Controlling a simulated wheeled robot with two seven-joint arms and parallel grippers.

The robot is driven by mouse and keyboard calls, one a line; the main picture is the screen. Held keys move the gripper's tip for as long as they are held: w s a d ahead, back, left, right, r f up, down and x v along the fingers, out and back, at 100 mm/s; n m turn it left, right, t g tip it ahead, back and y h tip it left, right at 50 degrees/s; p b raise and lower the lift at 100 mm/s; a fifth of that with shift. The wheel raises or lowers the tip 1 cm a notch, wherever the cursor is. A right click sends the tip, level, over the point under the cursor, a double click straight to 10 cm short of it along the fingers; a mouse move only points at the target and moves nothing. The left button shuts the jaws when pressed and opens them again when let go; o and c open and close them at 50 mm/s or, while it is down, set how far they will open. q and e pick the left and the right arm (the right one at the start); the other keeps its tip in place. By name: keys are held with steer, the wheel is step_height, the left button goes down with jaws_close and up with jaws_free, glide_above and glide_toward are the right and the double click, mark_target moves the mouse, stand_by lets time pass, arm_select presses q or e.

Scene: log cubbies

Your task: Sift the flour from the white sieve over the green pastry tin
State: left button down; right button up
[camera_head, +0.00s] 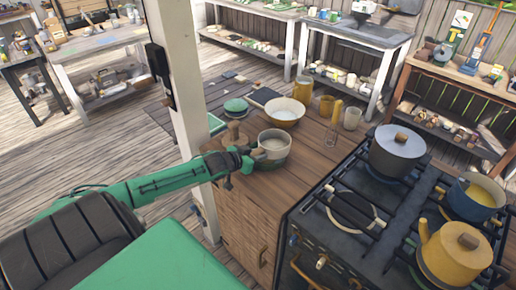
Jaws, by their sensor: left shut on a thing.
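A round grey-green vessel, apparently the green pastry tin (272,159), stands on the wooden counter left of the stove. A pale round surface (273,144) shows at its top; I cannot tell whether this is the white sieve, flour or the tin's inside. My left gripper (246,158) is shut at the vessel's left side, at about rim height. The thing between its fingers is too small and hidden to make out. A white bowl-shaped thing (285,109) with a tan rim stands behind. My right gripper is not in view.
A small green round item (236,105) and a brown wooden item (235,132) are close behind my left gripper. Yellow jars and a glass (352,118) stand behind to the right. The stove (345,215) holds a grey lidded pot (397,152) and a yellow kettle (454,254). A white post (180,90) rises at left.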

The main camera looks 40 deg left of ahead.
arm_select(q)
steer(key=shift+a, duration=1.7)
stand_by(0.4)
stand_by(0.4)
steer(key=shift+s+a+p, duration=0.45)
steer(key=shift+s+a, duration=0.05)
steer(key=shift+a, duration=0.2)
steer(key=shift+w+d, duration=1.1)
steer(key=shift+d, duration=0.3)
steer(key=shift+s+a+p, duration=0.55)
steer(key=shift+s+a, duration=0.05)
steer(key=shift+a, duration=0.1)
